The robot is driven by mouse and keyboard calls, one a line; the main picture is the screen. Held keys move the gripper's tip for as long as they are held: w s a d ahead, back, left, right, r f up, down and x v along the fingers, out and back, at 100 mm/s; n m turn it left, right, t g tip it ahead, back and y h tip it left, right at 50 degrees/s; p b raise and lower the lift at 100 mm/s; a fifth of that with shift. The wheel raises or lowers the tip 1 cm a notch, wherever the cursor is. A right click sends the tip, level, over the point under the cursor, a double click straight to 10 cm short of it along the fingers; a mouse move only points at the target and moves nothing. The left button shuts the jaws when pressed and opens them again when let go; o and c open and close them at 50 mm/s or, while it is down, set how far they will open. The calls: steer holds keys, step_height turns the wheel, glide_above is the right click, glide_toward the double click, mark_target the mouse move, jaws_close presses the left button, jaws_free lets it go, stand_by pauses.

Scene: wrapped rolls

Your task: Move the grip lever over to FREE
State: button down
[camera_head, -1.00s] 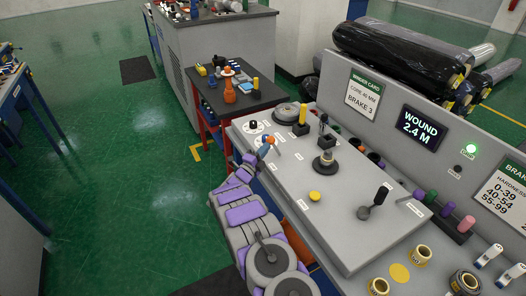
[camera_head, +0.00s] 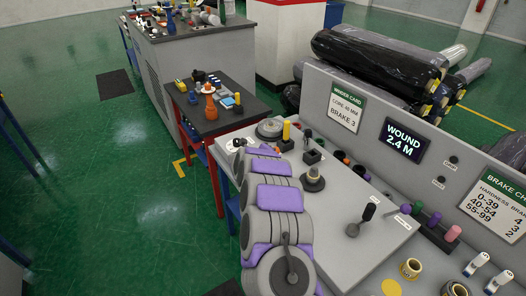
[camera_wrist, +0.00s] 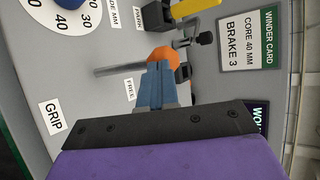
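The grip lever shows in the wrist view as a grey rod with an orange ball knob (camera_wrist: 161,54). The rod points left from the knob, across the grey panel. A FREE label (camera_wrist: 130,89) lies just below the rod, and a GRIP label (camera_wrist: 54,117) lies farther down left. My gripper (camera_wrist: 153,75) has blue fingers whose tips overlap the lower edge of the knob.
On the panel stand a yellow-topped lever (camera_head: 286,130), a black-knobbed lever (camera_head: 369,211) and a round black knob (camera_head: 313,180). A sign panel with a WOUND 2.4 M display (camera_head: 405,140) rises behind. A small dark table (camera_head: 215,118) stands beyond the panel's far end.

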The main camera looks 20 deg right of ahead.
steer(key=shift+w+d+f+p, duration=0.1)
steer(key=shift+w+d+p, duration=0.1)
steer(key=shift+d+p, duration=0.7)
steer(key=shift+s+d, duration=0.1)
steer(key=shift+d, duration=0.15)
